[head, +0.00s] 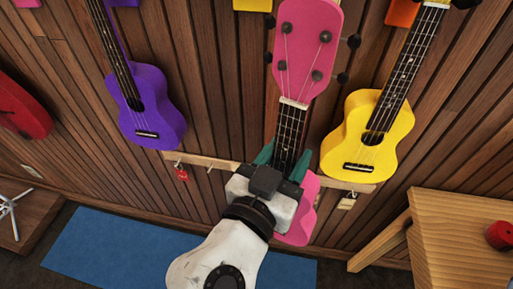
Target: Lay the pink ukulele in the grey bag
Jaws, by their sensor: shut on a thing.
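The pink ukulele (305,62) is upright in front of the wooden wall, its headstock at the top and its neck running down to my gripper. Its pink body shows partly behind and below my gripper. My gripper (284,160) has its green fingers on both sides of the neck, shut on it. My white arm comes up from the bottom and hides part of the ukulele's body. I see no grey bag in this view.
A purple ukulele (152,115) and a yellow ukulele (372,127) hang on the wall either side. A red instrument (20,105) is at far left. A wooden table (465,225) stands at right with a red object (500,235). A blue mat (120,245) lies on the floor.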

